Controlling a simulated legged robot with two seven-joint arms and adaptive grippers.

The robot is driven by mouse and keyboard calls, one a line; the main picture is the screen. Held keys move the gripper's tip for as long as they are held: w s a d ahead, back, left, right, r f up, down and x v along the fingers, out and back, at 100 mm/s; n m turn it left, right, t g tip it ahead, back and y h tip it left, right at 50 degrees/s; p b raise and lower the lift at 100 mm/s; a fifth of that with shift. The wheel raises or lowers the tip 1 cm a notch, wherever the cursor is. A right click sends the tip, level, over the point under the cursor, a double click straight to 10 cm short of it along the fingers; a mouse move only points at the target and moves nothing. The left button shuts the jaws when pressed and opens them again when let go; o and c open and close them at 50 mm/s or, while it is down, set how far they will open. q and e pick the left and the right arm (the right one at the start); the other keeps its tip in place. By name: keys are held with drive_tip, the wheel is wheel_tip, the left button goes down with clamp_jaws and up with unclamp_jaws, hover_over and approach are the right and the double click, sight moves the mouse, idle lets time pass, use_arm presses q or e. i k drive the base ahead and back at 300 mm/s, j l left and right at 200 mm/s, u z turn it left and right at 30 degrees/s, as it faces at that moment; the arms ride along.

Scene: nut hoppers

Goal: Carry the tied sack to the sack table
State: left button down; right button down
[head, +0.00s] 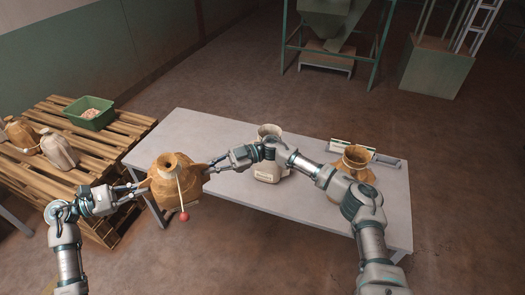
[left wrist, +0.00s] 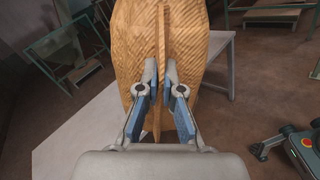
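The tied sack (head: 165,190) is tan and bulging, with a gathered neck and a pale cord ending in a red ball (head: 183,216). It hangs between my two grippers at the left front edge of a long grey table (head: 190,128). My left gripper (head: 146,188) is at its left side. In the left wrist view, the fingers (left wrist: 161,85) are closed around a seam of the sack (left wrist: 190,45). My right gripper (head: 211,166) pinches its right side. Whether the sack touches the table is hard to tell.
A pale sack (head: 268,172) and an open brown sack (head: 352,172) stand on the table, by a flat grey device (head: 385,160). A wooden pallet (head: 95,165) at left holds a green bin (head: 90,122) and several sacks (head: 58,150). A green-framed hopper (head: 330,25) stands behind.

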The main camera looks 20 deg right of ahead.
sight(188, 147)
drive_tip(key=i+l, duration=0.15)
drive_tip(key=i, duration=0.4)
drive_tip(key=i+l, duration=0.15)
drive_tip(key=i, duration=0.4)
drive_tip(key=i+l, duration=0.1)
drive_tip(key=i, duration=0.45)
